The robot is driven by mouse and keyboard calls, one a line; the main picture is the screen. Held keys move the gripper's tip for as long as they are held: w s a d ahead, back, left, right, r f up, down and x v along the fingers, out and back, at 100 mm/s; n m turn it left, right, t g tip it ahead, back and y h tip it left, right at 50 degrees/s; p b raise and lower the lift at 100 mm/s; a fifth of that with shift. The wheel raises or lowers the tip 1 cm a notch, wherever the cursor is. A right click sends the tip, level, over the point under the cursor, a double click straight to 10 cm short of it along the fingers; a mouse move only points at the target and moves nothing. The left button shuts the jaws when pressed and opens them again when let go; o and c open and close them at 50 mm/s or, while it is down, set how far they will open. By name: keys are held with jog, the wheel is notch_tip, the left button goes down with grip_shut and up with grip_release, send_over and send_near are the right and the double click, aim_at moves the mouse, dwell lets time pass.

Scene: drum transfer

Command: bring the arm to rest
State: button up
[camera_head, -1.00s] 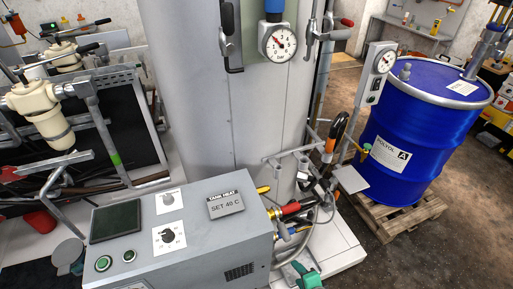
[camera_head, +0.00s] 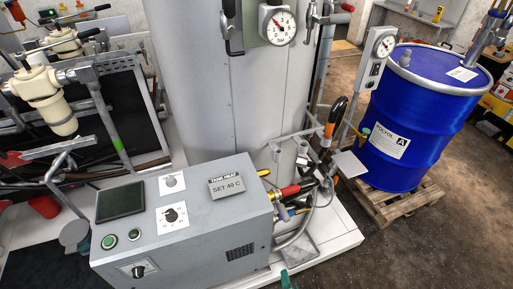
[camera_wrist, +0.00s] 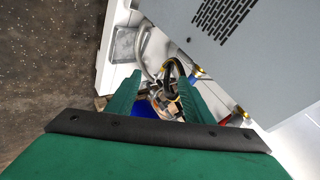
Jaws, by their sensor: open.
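My gripper (camera_wrist: 154,98) shows in the wrist view, with two green fingers standing apart and nothing seen between them but the background. Behind the fingers are hoses, fittings and a patch of blue, all small and partly hidden. In the head view only a small green piece of my arm or gripper shows at the bottom edge, below the grey control box (camera_head: 185,222). The grey box's vented side also shows in the wrist view (camera_wrist: 268,60), to the right of the fingers.
A blue drum (camera_head: 415,115) stands on a wooden pallet (camera_head: 400,203) at the right. A large grey tank (camera_head: 205,90) rises behind the box. Hoses and valves (camera_head: 310,175) crowd its right foot. A filter rack (camera_head: 110,110) is at the left. Bare floor (camera_head: 410,255) lies at the lower right.

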jog(key=s+a+r+n+t, duration=0.3)
jog(key=s+a+r+n, duration=0.3)
jog(key=s+r, duration=0.3)
jog(key=s+a+r+n+t, duration=0.3)
jog(key=s+a+r+n, duration=0.2)
jog(key=s+r, duration=0.4)
jog(key=shift+a+r+n, duration=0.4)
jog(key=shift+r, duration=0.5)
jog(key=shift+s, duration=0.1)
jog(key=c, duration=0.4)
jog(key=shift+a, duration=0.1)
